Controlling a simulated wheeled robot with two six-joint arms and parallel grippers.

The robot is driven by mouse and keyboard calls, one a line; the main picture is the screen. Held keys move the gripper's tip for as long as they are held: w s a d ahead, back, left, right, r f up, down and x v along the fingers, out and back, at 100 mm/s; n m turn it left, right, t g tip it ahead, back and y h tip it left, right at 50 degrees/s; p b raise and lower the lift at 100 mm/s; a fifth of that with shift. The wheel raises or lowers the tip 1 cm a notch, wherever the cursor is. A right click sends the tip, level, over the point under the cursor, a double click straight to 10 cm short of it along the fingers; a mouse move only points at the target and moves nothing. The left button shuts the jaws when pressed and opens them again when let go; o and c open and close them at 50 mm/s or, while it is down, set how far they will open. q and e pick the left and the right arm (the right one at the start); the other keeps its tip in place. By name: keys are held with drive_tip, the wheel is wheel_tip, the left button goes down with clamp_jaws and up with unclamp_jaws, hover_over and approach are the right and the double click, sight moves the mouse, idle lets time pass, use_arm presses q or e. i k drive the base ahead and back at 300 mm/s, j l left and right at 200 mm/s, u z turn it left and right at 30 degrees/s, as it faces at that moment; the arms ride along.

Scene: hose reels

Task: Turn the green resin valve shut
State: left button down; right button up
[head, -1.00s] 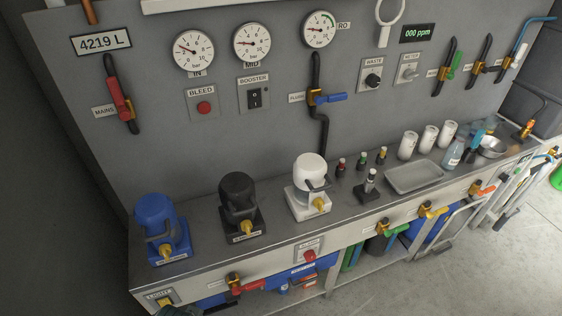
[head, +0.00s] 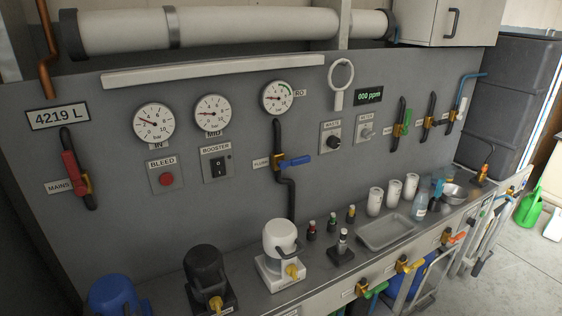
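Two green-handled valves are in the head view. One green valve (head: 406,121) is on the wall panel at the right, on a short black pipe; its handle stands roughly upright, along the pipe. The small labels are too blurred to read, so I cannot tell which is the resin valve. Neither of my grippers is in view.
Pump-like units, white cups (head: 393,191), a bottle (head: 420,206) and a grey tray (head: 385,232) stand on the bench. Clear floor (head: 500,270) shows at the right.

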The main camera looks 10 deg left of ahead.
sight(405, 132)
drive_tip(key=l+z, duration=0.15)
drive_tip(key=z, duration=0.35)
drive_tip(key=i+l+z, duration=0.35)
drive_tip(key=i+l, duration=0.25)
drive_tip(key=i+l+z, duration=0.35)
drive_tip(key=i, duration=0.3)
drive_tip(key=l, duration=0.1)
